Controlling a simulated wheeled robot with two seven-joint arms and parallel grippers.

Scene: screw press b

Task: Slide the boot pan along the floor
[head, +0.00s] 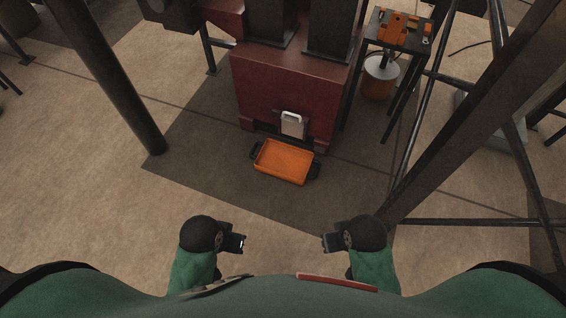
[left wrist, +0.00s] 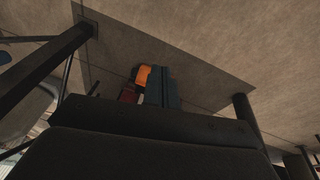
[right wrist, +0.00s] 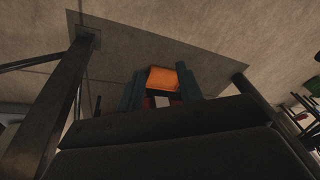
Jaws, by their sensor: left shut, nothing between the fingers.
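The boot pan (head: 284,162) is a shallow orange tray with dark handles at its left and right ends. It lies on the dark floor mat in front of the red machine base and looks empty. It also shows in the left wrist view (left wrist: 143,75) and the right wrist view (right wrist: 162,79). My left gripper (head: 243,243) is shut and empty, apart from the pan on its near side. My right gripper (head: 326,243) is also apart from the pan on the near side. Its fingers (right wrist: 160,88) stand apart with nothing between them.
The red press base (head: 287,85) stands just behind the pan, with a light grey plate (head: 292,124) on its front. A dark post (head: 105,75) rises at left and a heavy dark frame (head: 465,125) at right. Floor between my grippers and the pan is clear.

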